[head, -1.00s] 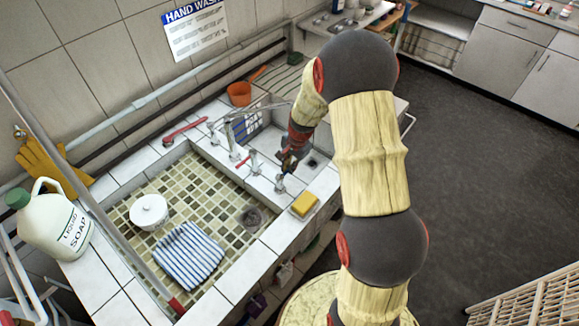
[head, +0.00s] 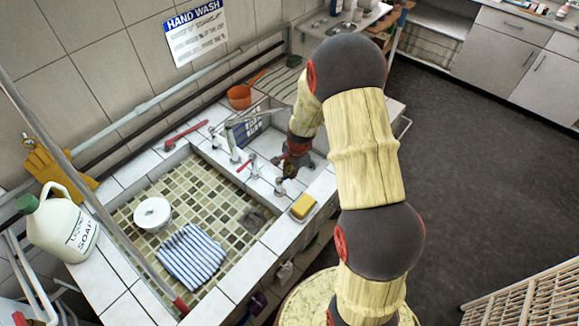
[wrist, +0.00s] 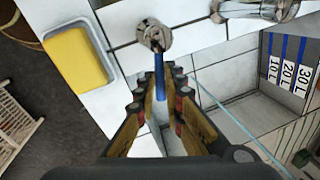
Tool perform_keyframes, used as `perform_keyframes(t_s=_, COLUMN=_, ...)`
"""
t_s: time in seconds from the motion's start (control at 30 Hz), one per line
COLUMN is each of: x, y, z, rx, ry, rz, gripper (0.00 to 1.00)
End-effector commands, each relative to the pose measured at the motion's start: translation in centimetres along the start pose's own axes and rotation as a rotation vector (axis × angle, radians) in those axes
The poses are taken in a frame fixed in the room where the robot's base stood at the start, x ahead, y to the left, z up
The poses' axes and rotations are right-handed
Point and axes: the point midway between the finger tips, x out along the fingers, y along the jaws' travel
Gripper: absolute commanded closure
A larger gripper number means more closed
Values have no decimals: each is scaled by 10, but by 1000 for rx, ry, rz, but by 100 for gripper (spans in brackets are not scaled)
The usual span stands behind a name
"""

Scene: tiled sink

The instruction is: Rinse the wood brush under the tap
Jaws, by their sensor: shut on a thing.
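My gripper (head: 290,168) is down at the near edge of the right-hand basin, by the small taps. In the wrist view its fingers (wrist: 160,97) are on either side of a blue tap lever (wrist: 159,72), which runs from a round metal tap head (wrist: 153,36) into the gap between them. The gripper appears shut on this lever. The metal spout (head: 250,118) reaches over the right basin (head: 265,142). A thin pale blue line (wrist: 240,125) crosses the basin in the wrist view; I cannot tell if it is water. I cannot make out the wood brush.
A yellow sponge (head: 304,206) lies on the tiled rim near my gripper. The left basin (head: 190,182) holds a white pot (head: 152,212) and a striped cloth (head: 192,255). A red-handled tool (head: 186,133) lies behind. A soap jug (head: 62,228) stands left.

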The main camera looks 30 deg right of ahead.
Motion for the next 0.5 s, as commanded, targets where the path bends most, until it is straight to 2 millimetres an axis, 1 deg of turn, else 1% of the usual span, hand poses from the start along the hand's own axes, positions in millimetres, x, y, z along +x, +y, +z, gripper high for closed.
perform_keyframes(t_s=0.03, x=-3, y=0, z=0, rx=16, ry=3, rz=0, gripper=100)
perform_keyframes(t_s=0.43, x=0, y=2, z=0, rx=42, ry=8, rz=-1, gripper=100)
perform_keyframes(t_s=0.47, x=0, y=2, z=0, rx=42, ry=8, rz=-1, gripper=89)
perform_keyframes(t_s=0.5, x=0, y=2, z=0, rx=42, ry=8, rz=-1, gripper=87)
